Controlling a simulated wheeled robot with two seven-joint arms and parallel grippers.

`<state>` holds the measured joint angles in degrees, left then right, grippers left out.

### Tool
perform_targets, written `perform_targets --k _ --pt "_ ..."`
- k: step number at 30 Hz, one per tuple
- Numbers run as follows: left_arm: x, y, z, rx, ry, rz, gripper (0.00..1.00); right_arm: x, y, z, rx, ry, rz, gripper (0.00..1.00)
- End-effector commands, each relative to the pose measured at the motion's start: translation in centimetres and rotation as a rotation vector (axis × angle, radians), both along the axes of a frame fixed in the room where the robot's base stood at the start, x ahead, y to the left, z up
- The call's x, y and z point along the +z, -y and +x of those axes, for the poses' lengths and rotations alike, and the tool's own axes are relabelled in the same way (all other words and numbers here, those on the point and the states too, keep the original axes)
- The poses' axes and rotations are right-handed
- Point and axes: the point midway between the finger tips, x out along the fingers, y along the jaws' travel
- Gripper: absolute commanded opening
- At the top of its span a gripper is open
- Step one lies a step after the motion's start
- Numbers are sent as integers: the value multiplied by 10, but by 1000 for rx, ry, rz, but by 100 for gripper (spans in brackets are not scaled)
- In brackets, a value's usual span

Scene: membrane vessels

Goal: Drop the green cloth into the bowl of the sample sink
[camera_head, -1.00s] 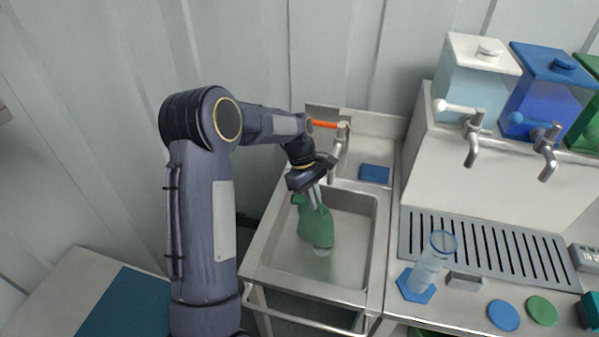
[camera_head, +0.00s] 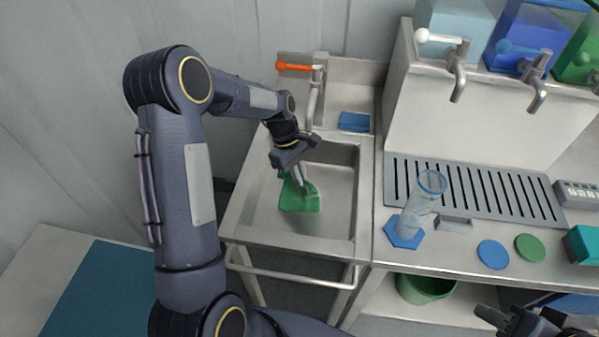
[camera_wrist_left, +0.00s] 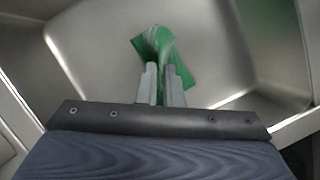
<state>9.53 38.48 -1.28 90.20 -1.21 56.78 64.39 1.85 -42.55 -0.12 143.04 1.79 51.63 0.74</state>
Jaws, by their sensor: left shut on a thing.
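The green cloth (camera_head: 300,198) hangs from my left gripper (camera_head: 299,180) down into the bowl of the sample sink (camera_head: 335,212). The left gripper is shut on the cloth, low inside the bowl. In the left wrist view the cloth (camera_wrist_left: 158,45) is pinched between the two fingertips (camera_wrist_left: 161,72) and its lower part spreads out above the bowl floor. Whether it touches the floor I cannot tell. My right gripper (camera_head: 508,322) shows partly at the bottom right edge, and its jaws are not clear.
A tap with an orange handle (camera_head: 293,67) stands behind the bowl, with a blue sponge (camera_head: 354,122) on the ledge. To the right are a slotted drain (camera_head: 480,190), a clear cylinder (camera_head: 418,205) and dispensers with taps. A green bin (camera_head: 425,288) sits below.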

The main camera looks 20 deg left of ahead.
Motion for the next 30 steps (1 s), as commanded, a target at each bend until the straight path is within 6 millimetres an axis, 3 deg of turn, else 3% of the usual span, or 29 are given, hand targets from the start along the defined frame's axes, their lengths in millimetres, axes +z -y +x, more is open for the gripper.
perform_targets --k 7,9,13,19,25,30 --pt "-1 0 0 0 0 0 0 -1 0 0 0 0 0 34" --pt "-1 0 0 0 0 0 13 -1 0 0 0 0 0 34" --pt "-1 0 0 0 0 0 30 -1 0 0 0 0 0 34" --pt "-1 0 0 0 0 0 32 -1 0 0 0 0 0 34" --pt "-1 0 0 0 0 0 57 -1 0 0 0 0 0 34" --pt "-1 0 0 0 0 0 59 -1 0 0 0 0 0 34"
